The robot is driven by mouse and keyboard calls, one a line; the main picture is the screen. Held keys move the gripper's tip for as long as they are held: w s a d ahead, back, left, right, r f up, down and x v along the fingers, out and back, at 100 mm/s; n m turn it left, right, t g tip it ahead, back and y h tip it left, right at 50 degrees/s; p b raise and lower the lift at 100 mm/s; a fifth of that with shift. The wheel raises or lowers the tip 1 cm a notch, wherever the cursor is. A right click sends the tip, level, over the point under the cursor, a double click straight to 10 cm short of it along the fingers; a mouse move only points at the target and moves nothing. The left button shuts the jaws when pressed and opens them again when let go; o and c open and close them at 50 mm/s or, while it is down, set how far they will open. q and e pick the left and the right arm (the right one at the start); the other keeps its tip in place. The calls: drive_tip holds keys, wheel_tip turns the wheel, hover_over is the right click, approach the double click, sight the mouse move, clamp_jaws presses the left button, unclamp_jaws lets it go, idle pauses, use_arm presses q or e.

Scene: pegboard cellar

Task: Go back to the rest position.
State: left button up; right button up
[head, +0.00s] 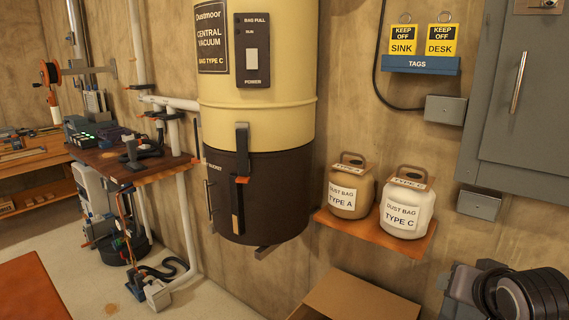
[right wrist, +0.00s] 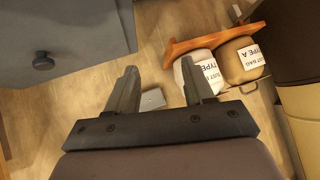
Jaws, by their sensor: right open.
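My right gripper (right wrist: 160,66) shows in the right wrist view with its two fingers apart and nothing between them. In the head view a dark part of my right arm is at the lower right, in front of the wall. My left gripper is not in view. The central vacuum (head: 258,115), cream above and dark brown below, hangs on the wall in the middle of the head view. A tan type A dust bag (head: 351,188) and a white type C dust bag (head: 407,212) stand upright on a small wooden shelf (head: 336,222), apart from my right gripper.
An open cardboard box (head: 362,298) is below the shelf. A grey cabinet (head: 519,110) is on the right wall, beside a blue tag rack (head: 421,65) with two yellow tags. A cluttered wooden bench (head: 128,174) is at the left. Some floor (head: 215,300) is bare.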

drive_tip(key=s+a+f+n+g+y, duration=0.1)
drive_tip(key=s+a+f+n+g, duration=0.25)
drive_tip(key=s+f, duration=0.75)
drive_tip(key=s+a+f+n+g+y, duration=0.2)
drive_tip(key=s+a+f+n, duration=0.3)
drive_tip(key=s+f, duration=0.6)
drive_tip(key=w+a+f+t+y, duration=0.1)
drive_tip(key=w+a+f+t, duration=0.2)
drive_tip(key=f+t, duration=0.3)
drive_tip(key=shift+w+f+y, duration=0.4)
drive_tip(key=shift+w+f, duration=0.1)
drive_tip(key=shift+w, duration=0.35)
drive_tip(key=shift+t, duration=0.25)
